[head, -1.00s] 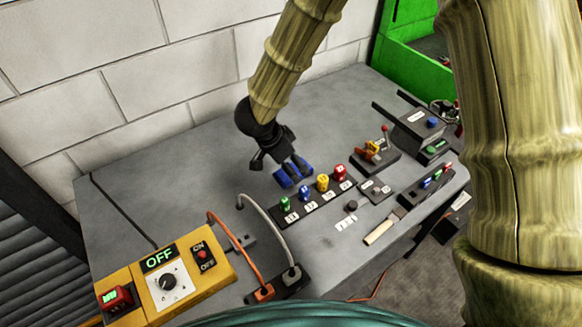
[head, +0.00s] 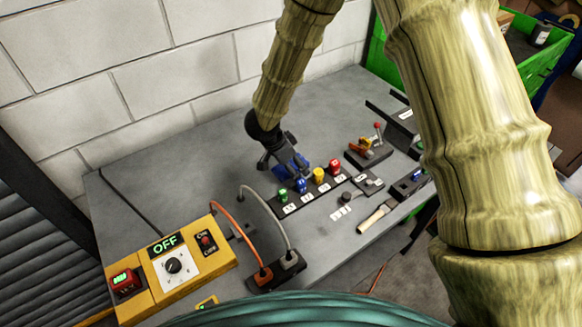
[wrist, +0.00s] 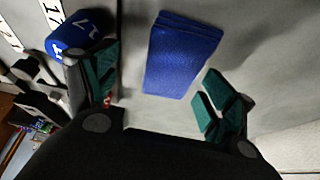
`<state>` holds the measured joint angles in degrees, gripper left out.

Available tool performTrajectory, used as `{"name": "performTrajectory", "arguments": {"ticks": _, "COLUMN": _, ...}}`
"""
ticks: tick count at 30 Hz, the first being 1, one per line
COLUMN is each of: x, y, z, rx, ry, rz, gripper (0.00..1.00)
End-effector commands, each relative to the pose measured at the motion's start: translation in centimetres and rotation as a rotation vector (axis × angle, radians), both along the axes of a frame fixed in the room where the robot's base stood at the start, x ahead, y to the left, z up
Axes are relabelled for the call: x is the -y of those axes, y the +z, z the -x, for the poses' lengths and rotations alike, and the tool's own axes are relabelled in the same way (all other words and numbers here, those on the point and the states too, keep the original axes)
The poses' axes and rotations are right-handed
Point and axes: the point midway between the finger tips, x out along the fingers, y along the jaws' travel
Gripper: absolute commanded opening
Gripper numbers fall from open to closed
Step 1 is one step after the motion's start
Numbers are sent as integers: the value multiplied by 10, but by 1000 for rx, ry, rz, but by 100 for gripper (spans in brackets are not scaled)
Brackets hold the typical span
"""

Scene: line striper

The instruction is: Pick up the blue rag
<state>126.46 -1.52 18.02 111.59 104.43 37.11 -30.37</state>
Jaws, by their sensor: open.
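The blue rag (wrist: 182,55) is a flat, folded rectangle on the grey tabletop, just ahead of and between my fingers in the wrist view. In the head view the rag (head: 304,166) shows only partly, behind and beside my gripper (head: 284,158). In the wrist view my gripper (wrist: 160,88) is open and empty, its green-padded fingers spread apart. The rag's near edge lies toward the gap between them. I cannot tell how high the fingertips are above the table.
A blue numbered knob (wrist: 80,35) is close to my left finger in the wrist view. A strip with green, blue, yellow and red knobs (head: 319,175) lies in front of the gripper. A yellow control box (head: 170,270) showing OFF is at front left. A block wall (head: 170,85) stands behind.

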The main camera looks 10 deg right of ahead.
Motion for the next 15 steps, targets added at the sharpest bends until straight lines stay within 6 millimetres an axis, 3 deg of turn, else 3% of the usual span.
{"name": "performTrajectory", "arguments": {"ticks": 1, "x": 0, "y": -2, "z": -4, "rx": -2, "ry": -2, "rz": -1, "gripper": 83}}
{"name": "performTrajectory", "arguments": {"ticks": 8, "x": 0, "y": -7, "z": -9, "rx": -9, "ry": -3, "rz": -2, "gripper": 41}}
{"name": "performTrajectory", "arguments": {"ticks": 15, "x": 0, "y": -7, "z": -9, "rx": -9, "ry": -2, "rz": -2, "gripper": 34}}
